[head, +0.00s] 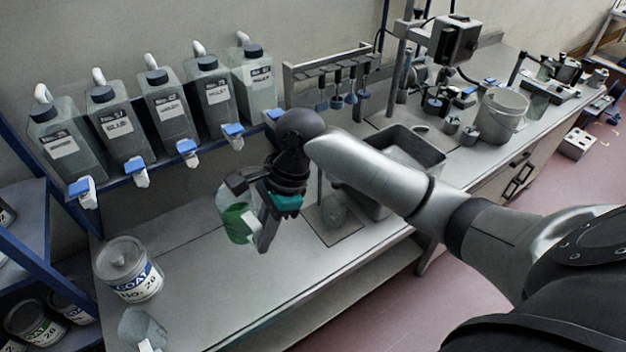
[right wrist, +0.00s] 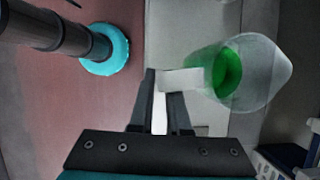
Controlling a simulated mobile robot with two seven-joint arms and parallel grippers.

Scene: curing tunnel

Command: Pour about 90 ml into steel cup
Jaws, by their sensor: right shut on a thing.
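My right gripper (head: 256,230) is shut on the white tab handle of a clear beaker (head: 224,204), held above the bench. Green liquid fills the lower part of the beaker. In the right wrist view the gripper (right wrist: 163,85) grips the tab and the beaker (right wrist: 262,72) hangs to the right of the fingers. The beaker looks close to upright; a slight tilt is hard to tell. A grey cup-like vessel (head: 335,212) stands on a square plate right of the gripper, partly behind my arm. I cannot tell whether it is the steel cup. My left gripper is out of view.
Several labelled jugs (head: 175,108) line a blue-edged shelf along the wall. A paint can (head: 130,270) and another clear vessel (head: 142,326) stand at the bench's left end. A grey basin (head: 428,152), small metal pots (head: 469,136) and a bucket (head: 500,112) are right. The bench front is clear.

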